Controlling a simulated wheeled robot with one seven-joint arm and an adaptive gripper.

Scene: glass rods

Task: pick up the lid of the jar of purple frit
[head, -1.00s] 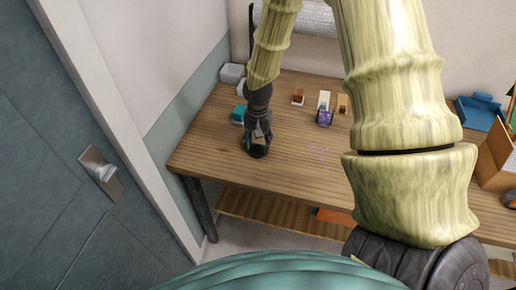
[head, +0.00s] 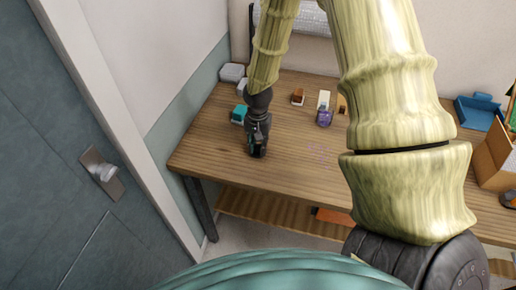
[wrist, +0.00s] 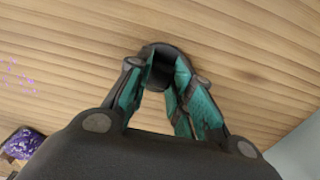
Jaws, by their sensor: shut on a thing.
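The jar of purple frit (head: 324,118) stands on the wooden table, right of my gripper (head: 257,150). Part of the purple jar also shows at the lower left of the wrist view (wrist: 22,141). A round black lid (wrist: 163,47) sits between the teal fingertips of my gripper (wrist: 160,72) in the wrist view, and the fingers are shut on it. The lid is at or just above the table top; I cannot tell whether it touches. In the head view my gripper hides most of the lid.
Purple grains (head: 319,153) are scattered on the table (head: 215,150) right of my gripper. A teal block-like thing (head: 239,114) stands close behind it on the left. Small brown and white things are farther back. A blue tray (head: 480,112) is at the right.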

